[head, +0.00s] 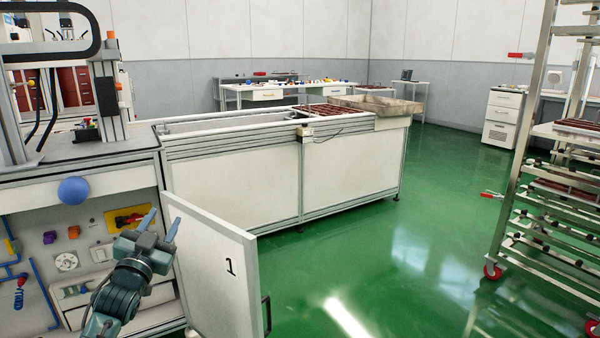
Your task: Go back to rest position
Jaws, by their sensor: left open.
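My left gripper (158,224) shows at the lower left, on the arm coming in from the bottom left. Its two blue fingers point up and stand apart, with nothing between them. It is in front of the open-fronted cabinet and just left of a white door (222,268) marked 1, which stands swung out. I cannot tell whether it touches the door. My right gripper is not in view.
The conveyor (240,190) runs behind the door, with brown trays (330,109) and a bin (390,108) at its far end. A wheeled metal rack (515,190) stands on the right. Green floor (400,260) between them is clear.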

